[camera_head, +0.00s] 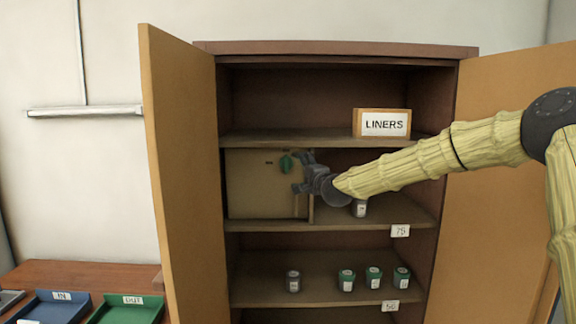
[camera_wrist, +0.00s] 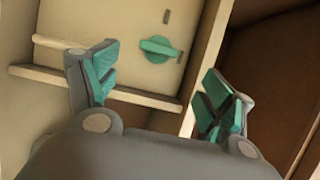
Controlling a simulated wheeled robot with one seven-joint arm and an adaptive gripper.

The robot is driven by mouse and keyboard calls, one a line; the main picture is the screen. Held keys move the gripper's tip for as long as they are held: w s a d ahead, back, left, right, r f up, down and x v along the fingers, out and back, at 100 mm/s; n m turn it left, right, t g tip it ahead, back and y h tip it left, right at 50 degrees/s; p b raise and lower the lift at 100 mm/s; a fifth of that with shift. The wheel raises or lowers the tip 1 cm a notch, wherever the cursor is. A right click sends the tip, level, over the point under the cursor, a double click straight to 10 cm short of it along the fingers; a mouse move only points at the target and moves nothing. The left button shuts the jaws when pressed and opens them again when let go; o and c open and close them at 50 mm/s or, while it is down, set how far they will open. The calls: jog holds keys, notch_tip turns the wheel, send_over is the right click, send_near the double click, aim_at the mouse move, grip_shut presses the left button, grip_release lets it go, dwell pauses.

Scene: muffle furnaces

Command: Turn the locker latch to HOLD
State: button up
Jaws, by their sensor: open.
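The locker (camera_head: 262,190) is a tan box with a flat door on the left of the cabinet's middle shelf. Its latch is a green knob (camera_head: 286,163) near the door's upper right; it also shows in the wrist view as a green disc with a raised bar (camera_wrist: 160,48). Dark marks sit on the door around the latch; any lettering is too small to read. My gripper (camera_head: 300,173) is open and empty, just in front of the latch. In the wrist view the latch lies beyond and between the green-padded fingers (camera_wrist: 160,88), apart from both.
The wooden cabinet (camera_head: 335,48) has both doors swung open, left (camera_head: 180,170) and right (camera_head: 515,180). A LINERS sign (camera_head: 383,123) stands above. A small jar (camera_head: 360,208) stands right of the locker; several jars are on the lower shelf. Blue (camera_head: 30,316) and green (camera_head: 98,318) trays sit lower left.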

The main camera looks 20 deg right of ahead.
aim_at(288, 165)
jog(key=shift+w+a+f+p, duration=0.15)
jog(key=shift+w+p, duration=0.65)
jog(key=shift+w, duration=0.85)
jog(key=shift+w+a+r+p, duration=0.1)
jog(key=shift+w+a+p, duration=0.2)
jog(key=shift+w+p, duration=1)
jog(key=shift+w+a+f+p, duration=0.1)
jog(key=shift+w+a+p, duration=0.2)
jog(key=shift+w, duration=1.75)
jog(key=shift+d, duration=0.1)
jog(key=c, duration=1)
